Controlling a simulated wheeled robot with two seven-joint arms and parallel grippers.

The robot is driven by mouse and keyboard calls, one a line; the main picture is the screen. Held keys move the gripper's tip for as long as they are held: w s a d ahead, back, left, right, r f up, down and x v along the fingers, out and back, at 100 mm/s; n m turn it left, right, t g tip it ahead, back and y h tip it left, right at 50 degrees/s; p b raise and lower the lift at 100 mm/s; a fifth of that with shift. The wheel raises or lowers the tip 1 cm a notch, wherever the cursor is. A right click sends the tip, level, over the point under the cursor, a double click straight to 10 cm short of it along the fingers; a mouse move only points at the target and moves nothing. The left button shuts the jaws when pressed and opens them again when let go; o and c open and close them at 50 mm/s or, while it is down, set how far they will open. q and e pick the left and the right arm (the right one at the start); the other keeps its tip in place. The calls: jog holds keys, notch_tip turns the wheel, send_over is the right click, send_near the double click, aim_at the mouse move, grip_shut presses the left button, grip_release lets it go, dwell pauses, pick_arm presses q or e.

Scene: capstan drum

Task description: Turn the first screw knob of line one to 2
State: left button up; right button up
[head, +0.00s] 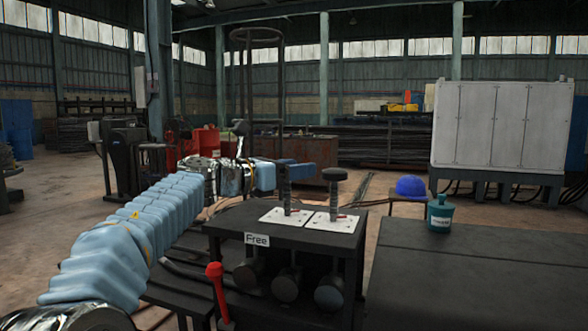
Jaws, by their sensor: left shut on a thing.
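My left gripper (297,171) reaches in from the left, level above the black stand. It is shut on the first screw knob, at the top of the left threaded post (287,195); the fingers hide most of that knob. The post stands upright from a white plate (272,216) with small markings too fine to read. A second screw knob (336,174), dark and round, tops the post to the right, above its own white plate (345,225), and is untouched. My right gripper is not in view.
The black stand (232,220) carries a "Free" label (257,240). A red-handled lever (215,272) rises in front at its left. Dark round ends (330,294) show beneath. A dark table (490,260) on the right holds a teal container (439,213); a blue helmet (410,186) lies behind.

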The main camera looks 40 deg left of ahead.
pick_arm(q)
jog(key=shift+r+n+y, duration=0.1)
jog(key=shift+n+y, duration=0.4)
jog(key=shift+y, duration=0.3)
jog(key=shift+a+r+n+t+y+p, duration=0.1)
jog(key=shift+n+t+y+p, duration=0.35)
jog(key=shift+y, duration=0.65)
jog(key=n+y+p, duration=0.1)
jog(key=y, duration=0.1)
jog(key=n+y+p, duration=0.1)
jog(key=n+y, duration=0.1)
jog(key=n+g+y+p, duration=0.1)
jog(key=y, duration=0.1)
jog(key=shift+a+n, duration=0.25)
jog(key=shift+a, duration=0.1)
jog(key=shift+n+g+y+p, duration=0.35)
jog(key=shift+n+y, duration=0.35)
jog(key=shift+y, duration=0.4)
jog(key=shift+c, duration=0.2)
jog(key=shift+s+a+n+g+y, duration=0.1)
jog(key=shift+a+n+g+y, duration=0.15)
jog(key=shift+n+g+y, duration=0.65)
jog(key=shift+y, duration=0.5)
jog(key=o, duration=1)
jog(key=shift+c, duration=0.2)
